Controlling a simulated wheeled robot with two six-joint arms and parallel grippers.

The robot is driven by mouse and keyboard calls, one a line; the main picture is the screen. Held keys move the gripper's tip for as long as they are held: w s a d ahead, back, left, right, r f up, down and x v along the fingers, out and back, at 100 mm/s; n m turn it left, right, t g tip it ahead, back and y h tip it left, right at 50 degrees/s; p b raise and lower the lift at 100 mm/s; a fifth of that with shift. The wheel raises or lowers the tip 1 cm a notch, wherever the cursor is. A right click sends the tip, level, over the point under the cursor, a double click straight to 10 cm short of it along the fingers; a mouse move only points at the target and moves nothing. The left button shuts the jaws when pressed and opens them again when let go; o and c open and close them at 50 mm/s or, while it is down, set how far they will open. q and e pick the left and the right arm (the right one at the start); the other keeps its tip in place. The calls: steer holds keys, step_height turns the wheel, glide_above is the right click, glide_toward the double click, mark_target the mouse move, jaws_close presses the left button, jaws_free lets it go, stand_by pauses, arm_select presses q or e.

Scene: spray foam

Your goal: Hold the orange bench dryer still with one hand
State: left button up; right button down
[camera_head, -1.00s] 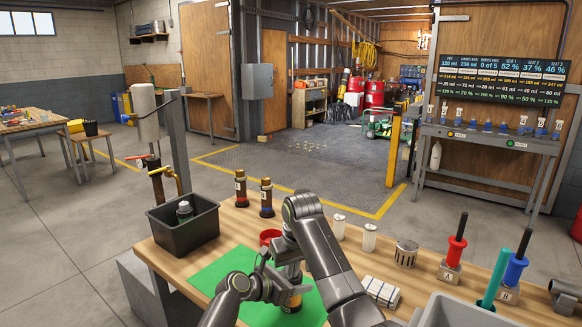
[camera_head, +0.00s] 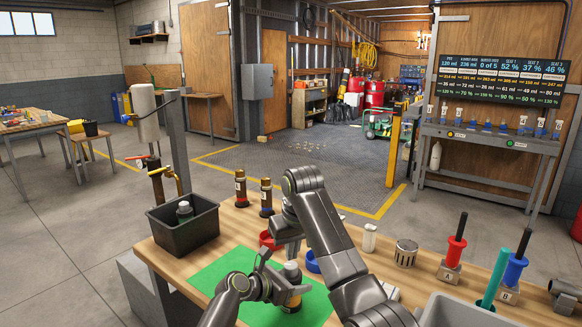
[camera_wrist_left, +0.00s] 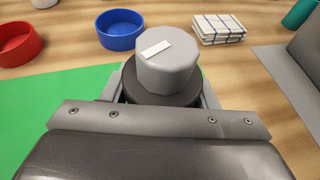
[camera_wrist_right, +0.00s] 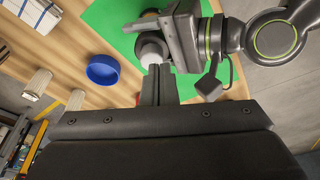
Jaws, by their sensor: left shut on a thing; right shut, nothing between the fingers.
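The orange bench dryer (camera_head: 293,301) appears to be the dark cylinder with an orange band over the green mat. My left gripper (camera_head: 280,291) is shut around its body. In the left wrist view the dryer (camera_wrist_left: 168,62) has a grey faceted top with a white mark, between the left jaws (camera_wrist_left: 165,98). It looks upright; its lower part is mostly hidden by the gripper. My right gripper (camera_head: 292,252) is shut and empty, just above and behind the dryer's top. In the right wrist view its fingers (camera_wrist_right: 159,72) point toward the pale top (camera_wrist_right: 152,50).
A blue dish (camera_wrist_left: 120,28) and a red dish (camera_wrist_left: 18,43) stand behind the green mat (camera_head: 213,272). A folded checked cloth (camera_wrist_left: 217,28) lies farther right. A black bin (camera_head: 183,234) and two brown bottles (camera_head: 266,198) stand at the back left. A grey tray is at the front right.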

mark_target(291, 280)
steer(key=shift+w+d+f, duration=0.2)
steer(key=shift+d+f, duration=0.15)
steer(key=shift+f, duration=0.65)
steer(key=shift+w+d+f, duration=0.15)
steer(key=shift+d+f, duration=0.2)
steer(key=shift+f, duration=0.65)
steer(key=shift+w+d+f, duration=0.2)
steer(key=shift+d+f, duration=0.15)
steer(key=shift+f, duration=0.65)
steer(key=shift+w+a, duration=0.15)
steer(key=shift+w, duration=0.05)
steer(key=shift+s+a, duration=0.2)
steer(key=shift+a, duration=0.1)
arm_select(q)
steer(key=shift+d, duration=0.1)
arm_select(e)
steer(key=shift+s+a, duration=0.15)
steer(key=shift+a, duration=0.3)
steer(key=shift+s, duration=0.1)
steer(key=shift+s+d, duration=0.1)
steer(key=shift+s, duration=0.15)
step_height(291, 280, up, 6)
